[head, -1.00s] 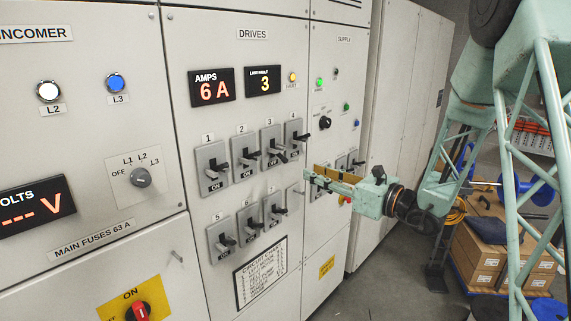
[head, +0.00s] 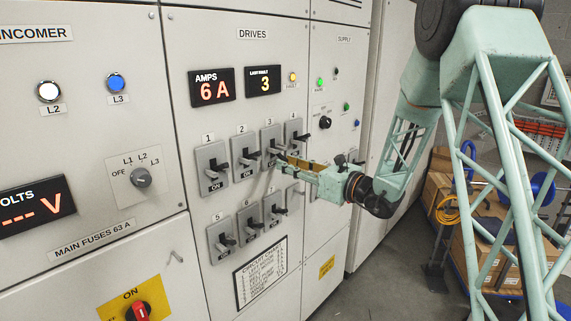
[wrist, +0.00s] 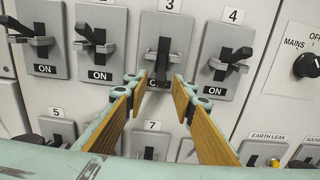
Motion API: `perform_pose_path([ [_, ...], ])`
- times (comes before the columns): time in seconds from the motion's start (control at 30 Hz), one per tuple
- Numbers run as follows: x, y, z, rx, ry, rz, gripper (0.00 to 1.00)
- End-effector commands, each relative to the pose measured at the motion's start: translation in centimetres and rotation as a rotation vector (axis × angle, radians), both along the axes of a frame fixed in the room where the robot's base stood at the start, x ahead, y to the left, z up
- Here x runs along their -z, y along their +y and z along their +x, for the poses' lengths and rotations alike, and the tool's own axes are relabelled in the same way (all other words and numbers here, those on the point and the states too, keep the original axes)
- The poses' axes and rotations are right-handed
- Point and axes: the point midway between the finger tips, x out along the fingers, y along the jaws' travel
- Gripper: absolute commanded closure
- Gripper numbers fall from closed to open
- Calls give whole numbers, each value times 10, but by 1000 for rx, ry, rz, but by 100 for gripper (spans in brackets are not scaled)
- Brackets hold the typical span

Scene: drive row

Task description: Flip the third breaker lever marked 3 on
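Breaker 3 is a grey plate (wrist: 180,27) with a black lever (wrist: 163,60) under a "3" label in the wrist view. Its lever points down more than those of breakers 1 and 2, and the label below it is mostly hidden. In the head view my gripper partly covers plate 3 (head: 267,133). My gripper (wrist: 160,92) is open, with a gap between its tan-padded fingers. In the wrist view the lever's lower end appears between the fingertips; I cannot tell whether they touch it. The head view shows my gripper (head: 281,161) close to the panel at breaker 3.
Breaker 2 (wrist: 95,22) stands left and breaker 4 (wrist: 226,38) right, both close to the fingers. A lower row with breaker 5 (wrist: 57,132) and breaker 7 lies beneath. The fault display (head: 263,80) reads 3. Open floor lies right of the cabinets.

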Motion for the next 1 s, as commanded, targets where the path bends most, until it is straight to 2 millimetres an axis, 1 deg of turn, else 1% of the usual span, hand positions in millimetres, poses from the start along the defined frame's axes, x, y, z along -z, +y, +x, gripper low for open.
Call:
perform_pose_path([
  [0.2,0,11,8,-1,-1,1,76],
  [0.57,0,13,10,0,-1,1,76],
  [0.6,0,13,10,0,-1,1,77],
  [0.87,0,13,10,0,-1,1,100],
  [1.0,0,12,10,0,0,0,100],
])
